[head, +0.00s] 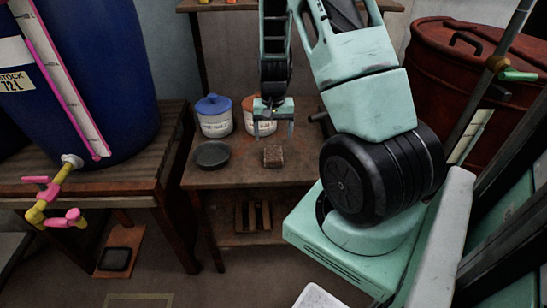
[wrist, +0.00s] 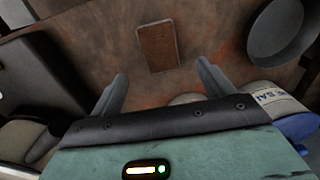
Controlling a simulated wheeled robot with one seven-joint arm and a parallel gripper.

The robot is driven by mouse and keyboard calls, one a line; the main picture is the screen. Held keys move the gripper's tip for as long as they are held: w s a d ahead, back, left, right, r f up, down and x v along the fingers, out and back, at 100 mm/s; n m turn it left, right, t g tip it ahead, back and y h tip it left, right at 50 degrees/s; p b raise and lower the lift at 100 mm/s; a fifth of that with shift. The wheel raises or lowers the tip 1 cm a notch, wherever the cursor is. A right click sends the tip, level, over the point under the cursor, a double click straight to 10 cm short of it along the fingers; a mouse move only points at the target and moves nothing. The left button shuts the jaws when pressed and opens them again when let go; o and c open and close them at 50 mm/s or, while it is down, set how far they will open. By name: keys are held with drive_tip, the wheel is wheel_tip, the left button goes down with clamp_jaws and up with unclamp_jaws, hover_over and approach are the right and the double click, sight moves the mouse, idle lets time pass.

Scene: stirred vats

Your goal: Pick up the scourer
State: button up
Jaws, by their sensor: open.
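The scourer (head: 273,157) is a small brown block lying on the wooden table (head: 235,179), right of a dark round dish. In the wrist view the scourer (wrist: 157,47) lies flat on the brown tabletop, beyond and between my fingertips. My gripper (head: 276,133) is above the table, at the back side of the scourer and apart from it. In the wrist view my gripper (wrist: 160,82) has its two fingers spread wide with nothing between them.
A dark dish (head: 211,154) lies left of the scourer. A blue-lidded pot (head: 214,116) and an orange-lidded pot (head: 259,117) stand close behind. A blue vat (head: 100,70) with a yellow-and-pink tap is at left; a rust-red vat (head: 455,80) is at right.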

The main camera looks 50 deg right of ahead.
sight(273, 153)
drive_tip(key=shift+a+f, duration=0.1)
drive_tip(key=shift+f, duration=3.7)
drive_tip(key=shift+s, duration=0.1)
drive_tip(key=c, duration=1.1)
drive_tip(key=shift+c, duration=0.2)
wheel_tip(273, 153, up, 10)
